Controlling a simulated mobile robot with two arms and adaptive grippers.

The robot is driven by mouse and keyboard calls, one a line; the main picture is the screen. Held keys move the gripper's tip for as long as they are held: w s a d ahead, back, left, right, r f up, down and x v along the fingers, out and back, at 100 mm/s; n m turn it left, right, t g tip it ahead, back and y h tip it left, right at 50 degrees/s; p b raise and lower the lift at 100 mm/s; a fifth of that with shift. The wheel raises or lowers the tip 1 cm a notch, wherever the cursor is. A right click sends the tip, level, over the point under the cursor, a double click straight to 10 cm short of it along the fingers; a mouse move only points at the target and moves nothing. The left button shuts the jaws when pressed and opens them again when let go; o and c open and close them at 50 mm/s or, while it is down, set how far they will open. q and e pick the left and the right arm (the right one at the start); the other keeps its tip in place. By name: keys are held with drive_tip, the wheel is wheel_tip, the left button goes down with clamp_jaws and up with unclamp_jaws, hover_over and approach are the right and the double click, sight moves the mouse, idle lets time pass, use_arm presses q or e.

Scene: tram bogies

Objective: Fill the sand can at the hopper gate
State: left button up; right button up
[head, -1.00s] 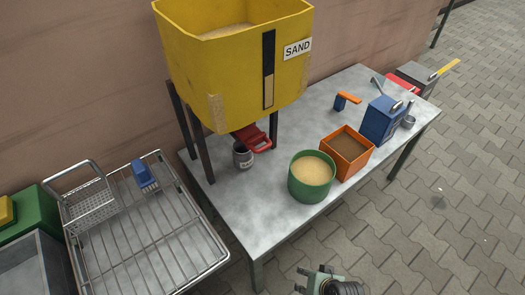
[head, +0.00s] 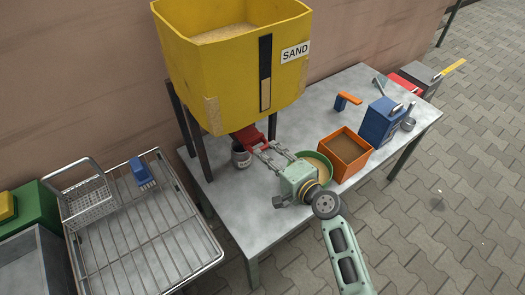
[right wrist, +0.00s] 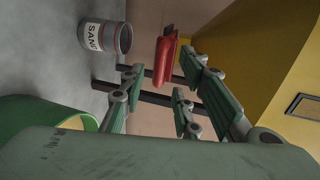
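The sand can (head: 241,158) is a small grey metal can with a white SAND label, upright on the table under the hopper's outlet. It also shows in the right wrist view (right wrist: 106,38). The yellow hopper (head: 215,75) stands on dark legs above it, with sand inside. The red gate handle (head: 247,138) sticks out below the hopper and shows beyond my fingers in the right wrist view (right wrist: 166,60). My right gripper (head: 268,149) is open, its fingers pointing at the handle. I cannot tell whether they touch it. My left gripper is not in view.
A green tub of sand (head: 325,172), partly hidden by my right gripper, and an orange box (head: 346,152) stand on the grey table (head: 240,220). A blue container (head: 380,122) stands farther right. A wire rack (head: 145,240) is left of the table.

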drive_tip(key=shift+x, duration=1.95)
drive_tip(key=shift+c, duration=0.2)
drive_tip(key=shift+s, duration=0.1)
clamp_jaws()
drive_tip(key=shift+f, duration=0.1)
